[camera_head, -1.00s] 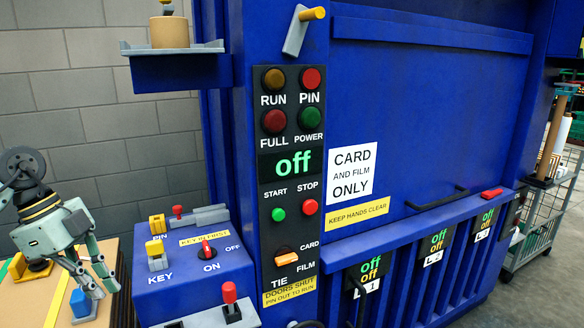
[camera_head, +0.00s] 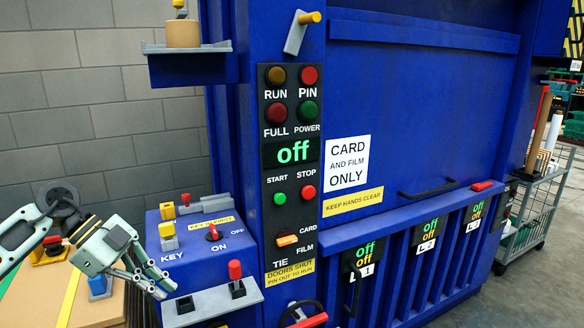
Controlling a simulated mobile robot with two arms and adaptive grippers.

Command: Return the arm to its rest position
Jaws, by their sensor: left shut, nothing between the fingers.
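My left gripper (camera_head: 158,284) is at the lower left of the head view, its grey arm coming in from the left edge. Its fingers are shut and empty. They point down and to the right, in front of the left side of the blue key box (camera_head: 180,285) in the picture; I cannot tell whether they touch it. My right gripper is not in view.
A wooden table (camera_head: 35,295) with a blue block (camera_head: 98,287) lies below my left arm. The blue baler (camera_head: 420,110) fills the middle, with a black control panel (camera_head: 291,170) and a lever bracket (camera_head: 212,303). A wire trolley (camera_head: 540,200) stands at right.

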